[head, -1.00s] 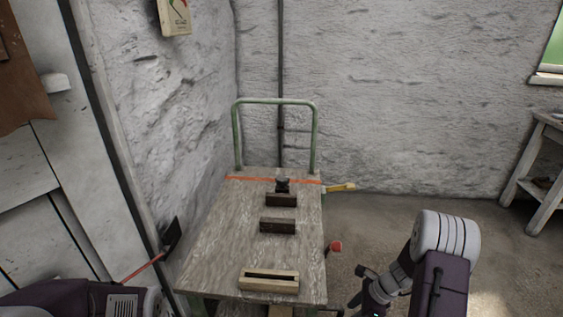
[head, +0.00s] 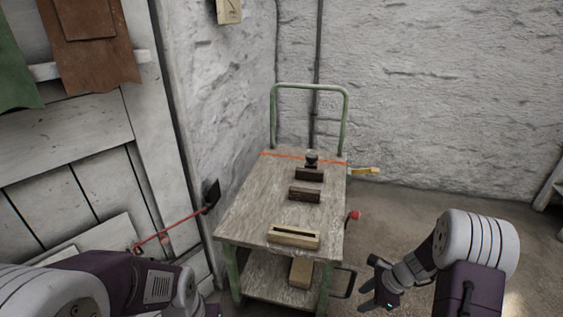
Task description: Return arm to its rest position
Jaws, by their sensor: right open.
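My right arm comes in at the lower right. Its gripper (head: 376,292) is open and empty, beside the right side of the cart and apart from it. My left arm crosses the lower left corner. The left gripper is not in the picture.
A wooden-topped cart (head: 245,207) with a green handle stands in the middle. It carries a light slotted block (head: 293,236), a dark block (head: 304,194) and a dark piece with a knob (head: 310,173). A block (head: 300,272) lies on its lower shelf.

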